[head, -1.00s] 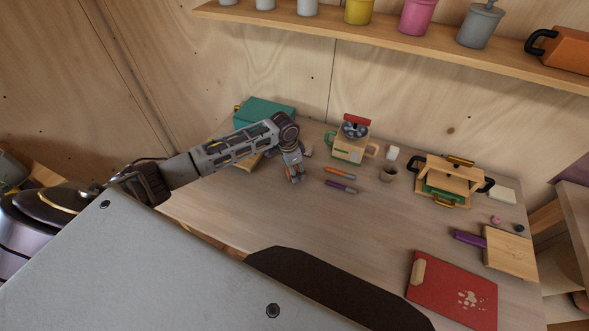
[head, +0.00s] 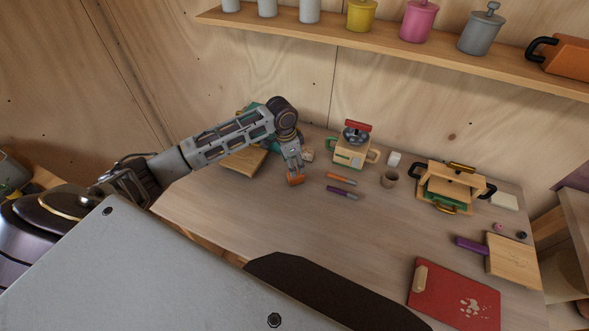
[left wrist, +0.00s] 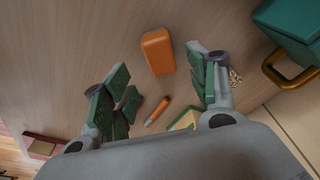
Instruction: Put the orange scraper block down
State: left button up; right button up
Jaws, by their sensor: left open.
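The orange scraper block (head: 295,179) rests on the table just below my left gripper (head: 291,164) in the head view. In the left wrist view the block (left wrist: 158,52) lies flat on the wooden top, beyond the fingertips and in the gap between them. My left gripper (left wrist: 160,76) is open there, with a green-padded finger on each side and nothing between them. The fingers appear clear of the block. My right gripper is not in view.
A teal box (left wrist: 292,28) with a brass handle is close by the left gripper. An orange pen (head: 340,178) and a purple pen (head: 342,192) lie right of the block. A grinder-like wooden machine (head: 350,149) stands behind. The front middle table is clear.

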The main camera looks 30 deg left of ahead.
pick_arm(q)
jog(key=shift+s+a+r, duration=0.15)
jog(key=shift+r, duration=1.05)
jog(key=shift+s+a+r, duration=0.1)
jog(key=shift+r, duration=1.1)
